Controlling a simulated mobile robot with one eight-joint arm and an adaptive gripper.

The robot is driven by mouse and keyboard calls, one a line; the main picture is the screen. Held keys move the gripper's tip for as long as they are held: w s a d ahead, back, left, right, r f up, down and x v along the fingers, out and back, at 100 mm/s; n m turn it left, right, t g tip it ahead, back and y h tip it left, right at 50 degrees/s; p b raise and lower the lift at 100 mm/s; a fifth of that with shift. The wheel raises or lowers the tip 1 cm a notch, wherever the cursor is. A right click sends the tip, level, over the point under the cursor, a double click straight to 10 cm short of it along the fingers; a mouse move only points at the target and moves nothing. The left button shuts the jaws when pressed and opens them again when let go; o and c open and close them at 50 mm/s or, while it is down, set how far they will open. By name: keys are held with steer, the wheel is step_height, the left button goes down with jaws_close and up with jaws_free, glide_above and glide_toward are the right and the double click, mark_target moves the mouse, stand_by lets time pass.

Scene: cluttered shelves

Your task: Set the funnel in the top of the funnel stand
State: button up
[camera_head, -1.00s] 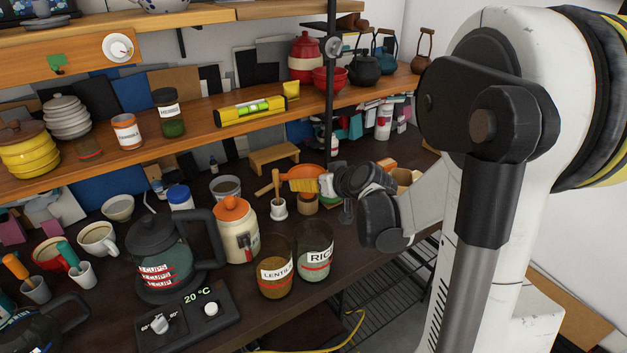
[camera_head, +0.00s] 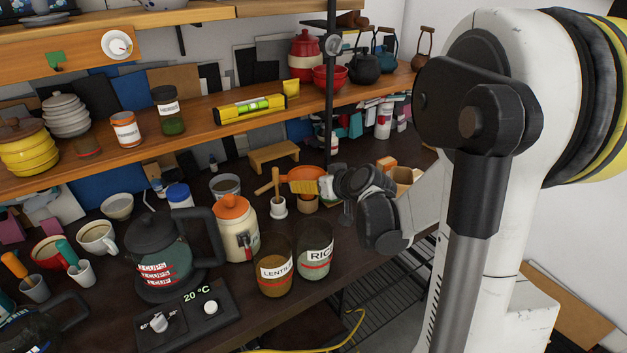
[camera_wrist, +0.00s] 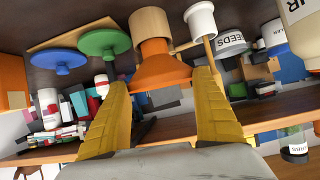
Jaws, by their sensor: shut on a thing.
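The orange funnel (camera_wrist: 160,68) is between the two yellow fingers of my gripper (camera_wrist: 163,80) in the wrist view, its wide part towards me. My gripper is shut on it. Its narrow end lines up with a light wooden cylinder (camera_wrist: 151,28), which looks like the funnel stand. I cannot tell whether the spout is inside the stand or just over it. In the head view my gripper (camera_head: 301,187) reaches in from the right, over the wooden stand (camera_head: 308,204). The funnel (camera_head: 303,172) shows there as an orange patch, partly hidden by the fingers.
A white cup (camera_head: 278,208) with a wooden pestle stands close left of the stand. Lentil (camera_head: 274,272) and rice (camera_head: 314,252) jars stand in front. A small wooden stool (camera_head: 273,157) is behind. The shelf (camera_head: 350,92) runs above at the back.

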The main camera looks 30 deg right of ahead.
steer(key=shift+f, duration=1.05)
steer(key=shift+c, duration=0.2)
steer(key=shift+f, duration=0.2)
steer(key=o, duration=1.3)
steer(key=shift+o, duration=0.2)
steer(key=v, duration=1.2)
